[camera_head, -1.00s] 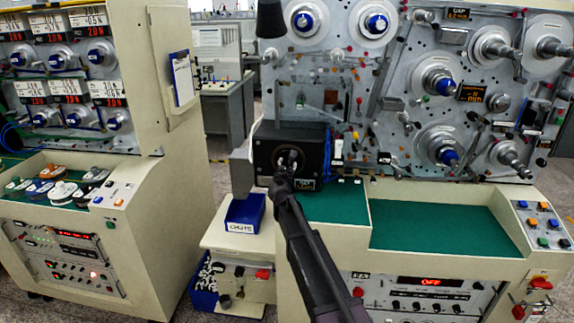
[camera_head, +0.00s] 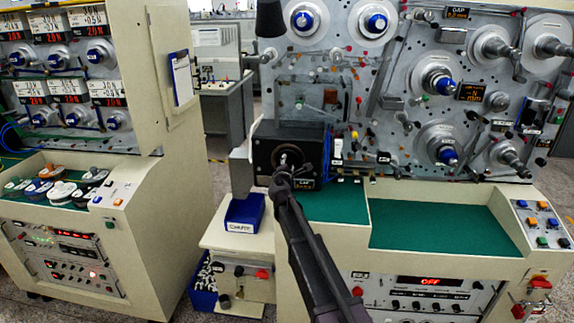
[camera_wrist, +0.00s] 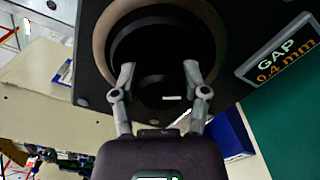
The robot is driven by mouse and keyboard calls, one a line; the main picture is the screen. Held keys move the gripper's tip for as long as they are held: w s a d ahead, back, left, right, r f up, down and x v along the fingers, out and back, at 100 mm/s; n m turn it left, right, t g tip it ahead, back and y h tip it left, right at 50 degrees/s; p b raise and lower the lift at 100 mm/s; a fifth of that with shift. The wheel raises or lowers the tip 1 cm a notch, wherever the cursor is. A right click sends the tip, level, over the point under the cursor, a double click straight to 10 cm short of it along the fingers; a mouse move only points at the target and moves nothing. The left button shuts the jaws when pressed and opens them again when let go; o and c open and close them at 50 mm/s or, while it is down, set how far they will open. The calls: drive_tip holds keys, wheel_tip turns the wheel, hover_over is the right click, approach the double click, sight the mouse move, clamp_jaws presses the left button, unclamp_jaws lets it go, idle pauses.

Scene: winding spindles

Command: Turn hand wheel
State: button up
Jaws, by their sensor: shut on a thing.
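The hand wheel (camera_wrist: 152,42) is a dark round part set within a bronze-brown ring on the face of a black box (camera_head: 265,150). In the wrist view my gripper (camera_wrist: 160,76) has one finger on each side of the wheel's dark middle, shut on it. The exact contact at the fingertips is hard to see in the dark. In the head view my gripper (camera_head: 284,168) reaches up to the front of the box and hides much of the wheel.
A "GAP 0.4 mm" display (camera_wrist: 278,50) sits on the box beside the ring. A blue bin (camera_head: 244,213) stands below left of the box. Spindles and knobs crowd the grey panel (camera_head: 350,90) above. The green work surface (camera_head: 440,230) at right is clear.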

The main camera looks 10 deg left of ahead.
drive_tip(key=m, duration=0.6)
drive_tip(key=shift+w, duration=0.2)
drive_tip(key=m, duration=0.6)
drive_tip(key=shift+a+f, duration=0.1)
drive_tip(key=o, duration=1.1)
drive_tip(key=shift+o, duration=0.2)
drive_tip(key=shift+f, duration=0.1)
drive_tip(key=shift+s, duration=0.15)
drive_tip(key=s, duration=1.2)
drive_tip(key=shift+a, duration=0.15)
